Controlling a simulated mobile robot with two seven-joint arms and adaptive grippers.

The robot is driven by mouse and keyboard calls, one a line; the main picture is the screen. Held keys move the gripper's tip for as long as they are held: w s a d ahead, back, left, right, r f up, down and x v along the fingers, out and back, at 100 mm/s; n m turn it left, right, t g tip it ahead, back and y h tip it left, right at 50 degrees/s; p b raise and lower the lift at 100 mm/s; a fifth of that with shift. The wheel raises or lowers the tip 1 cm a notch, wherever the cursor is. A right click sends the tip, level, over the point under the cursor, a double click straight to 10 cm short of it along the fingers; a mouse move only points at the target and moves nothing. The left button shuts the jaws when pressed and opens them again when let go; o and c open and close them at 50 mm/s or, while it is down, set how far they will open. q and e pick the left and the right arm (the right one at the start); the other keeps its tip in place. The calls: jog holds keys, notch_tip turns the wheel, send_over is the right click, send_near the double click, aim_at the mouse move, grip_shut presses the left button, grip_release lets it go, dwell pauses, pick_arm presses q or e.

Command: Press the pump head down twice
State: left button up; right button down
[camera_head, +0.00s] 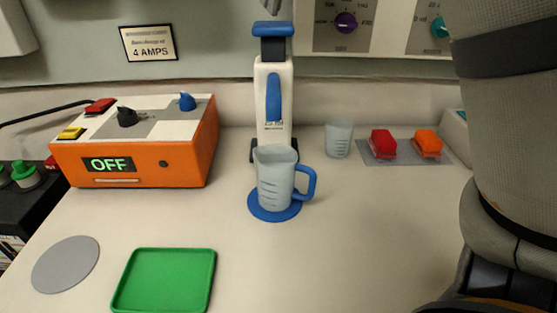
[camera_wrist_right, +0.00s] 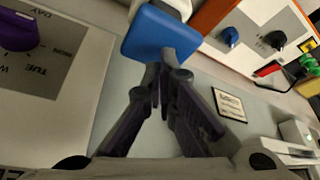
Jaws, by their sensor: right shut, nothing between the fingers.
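The pump dispenser has a white body (camera_head: 273,105) with a blue lever on its front and a flat blue pump head (camera_head: 272,29) on top. It stands upright at the back of the counter. A clear jug (camera_head: 275,175) with a blue handle stands in front of it on a round blue mat (camera_head: 274,212). My right gripper (camera_wrist_right: 161,72) is shut and empty, its fingertips at the blue pump head (camera_wrist_right: 160,38) in the wrist view. In the head view only a grey tip shows at the top edge, just above the head. I cannot tell whether they touch. My left gripper is out of view.
An orange control box (camera_head: 135,140) reading OFF stands left of the pump. A small clear cup (camera_head: 339,138) and a grey mat with red (camera_head: 383,143) and orange (camera_head: 427,143) blocks are to the right. A green tray (camera_head: 165,282) and grey disc (camera_head: 66,264) lie front left.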

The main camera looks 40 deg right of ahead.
aim_at(275, 24)
dwell(0.3)
jog(key=shift+f, duration=2.7)
jog(key=shift+r, duration=2.7)
jog(key=shift+r, duration=3)
